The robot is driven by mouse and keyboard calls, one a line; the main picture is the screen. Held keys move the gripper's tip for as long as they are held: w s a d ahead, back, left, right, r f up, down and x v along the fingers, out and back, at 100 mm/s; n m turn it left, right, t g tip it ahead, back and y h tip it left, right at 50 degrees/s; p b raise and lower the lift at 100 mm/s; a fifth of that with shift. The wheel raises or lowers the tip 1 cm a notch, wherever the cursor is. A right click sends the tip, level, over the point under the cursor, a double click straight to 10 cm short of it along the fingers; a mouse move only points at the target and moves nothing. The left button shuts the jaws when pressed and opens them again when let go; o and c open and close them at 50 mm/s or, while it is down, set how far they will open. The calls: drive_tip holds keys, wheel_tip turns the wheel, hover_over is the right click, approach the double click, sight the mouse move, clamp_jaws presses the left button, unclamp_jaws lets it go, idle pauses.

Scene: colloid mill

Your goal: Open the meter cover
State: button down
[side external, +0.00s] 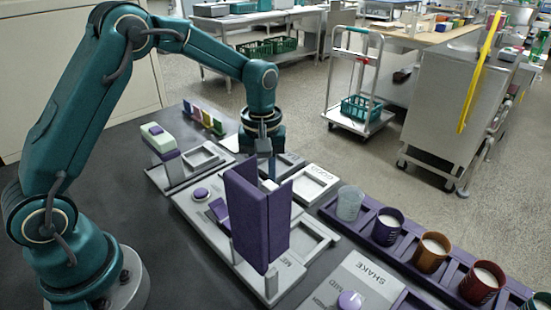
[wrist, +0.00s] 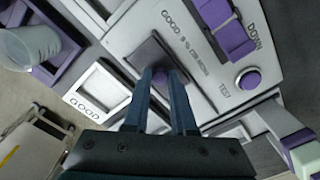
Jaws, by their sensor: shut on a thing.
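In the wrist view a dark square plate (wrist: 148,50), which looks like the meter cover, lies on the pale panel (wrist: 205,70) beside the printed word GOOD. A small purple knob (wrist: 161,84) sits at its near part. My gripper (wrist: 162,76) points down with its two fingers on either side of this knob, shut on it. In the side view my gripper (side external: 266,150) is over the far end of the grey station (side external: 190,212). The fingertips and the cover there are partly hidden behind a tall purple upright panel (side external: 258,222).
A purple button (side external: 201,193) and purple lever (side external: 218,208) are on the station. A purple rack (side external: 411,252) with several cups stands right, near a SHAKE panel (side external: 365,285). A pale green and purple block (side external: 158,137) stands left. The dark table is clear at front left.

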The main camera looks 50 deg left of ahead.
drive_tip(key=shift+r, duration=0.1)
drive_tip(key=a, duration=0.8)
drive_tip(key=shift+a, duration=0.15)
drive_tip(key=c, duration=0.7)
unclamp_jaws()
drive_tip(key=shift+r, duration=2.55)
